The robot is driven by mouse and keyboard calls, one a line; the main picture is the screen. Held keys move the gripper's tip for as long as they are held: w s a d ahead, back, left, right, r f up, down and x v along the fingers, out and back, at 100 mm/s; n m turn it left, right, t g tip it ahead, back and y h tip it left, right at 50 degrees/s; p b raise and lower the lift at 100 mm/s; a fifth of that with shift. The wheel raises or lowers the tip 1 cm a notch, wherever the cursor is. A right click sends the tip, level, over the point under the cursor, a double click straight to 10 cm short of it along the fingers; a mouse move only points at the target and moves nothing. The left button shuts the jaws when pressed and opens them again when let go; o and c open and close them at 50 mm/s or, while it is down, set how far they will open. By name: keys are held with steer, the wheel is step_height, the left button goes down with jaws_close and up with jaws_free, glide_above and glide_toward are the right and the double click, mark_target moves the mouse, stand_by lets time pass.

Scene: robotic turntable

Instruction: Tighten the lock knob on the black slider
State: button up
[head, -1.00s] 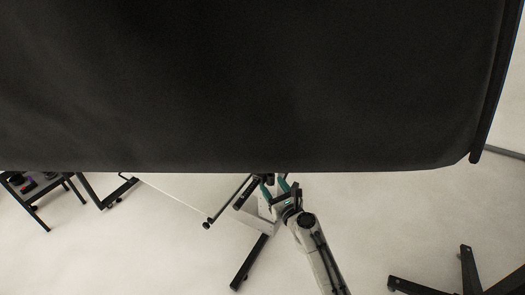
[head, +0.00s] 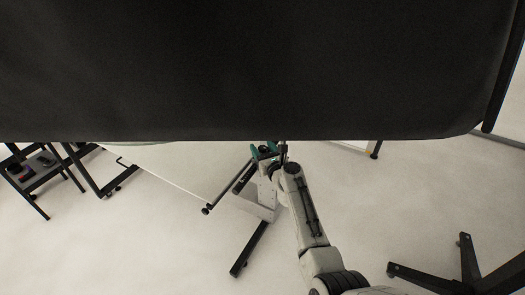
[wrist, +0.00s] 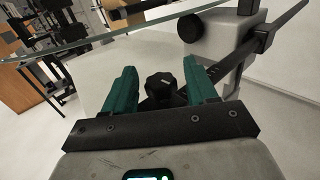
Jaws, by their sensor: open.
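In the wrist view my gripper (wrist: 160,68) is open, with one teal finger on each side. A black lobed knob (wrist: 160,84) shows in the gap between the fingers, with black parts around its base. Space shows on both sides of it, and I cannot tell how deep it sits between the fingers. A black bar (wrist: 262,38) with a grey block (wrist: 222,42) and a round black knob (wrist: 191,27) is at the upper right. In the head view my gripper (head: 268,151) is at the lower edge of a dark panel, and the knob cannot be made out.
The large black panel (head: 250,70) covers the top half of the head view. A clear glass edge (wrist: 120,42) crosses the wrist view's upper left. A white table (head: 175,168), a black-legged stand (head: 249,250) and a black star base (head: 440,280) stand around. Floor is open at lower left.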

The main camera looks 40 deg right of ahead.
steer(key=shift+w, duration=0.15)
steer(key=c, duration=0.9)
steer(key=shift+m+g+h, duration=0.3)
steer(key=shift+m+h, duration=0.3)
steer(key=shift+h, duration=0.2)
steer(key=shift+d, duration=0.1)
steer(key=o, duration=0.9)
steer(key=p+v, duration=0.4)
steer(key=v, duration=0.6)
steer(key=shift+s+a, duration=0.3)
steer(key=shift+a, duration=0.05)
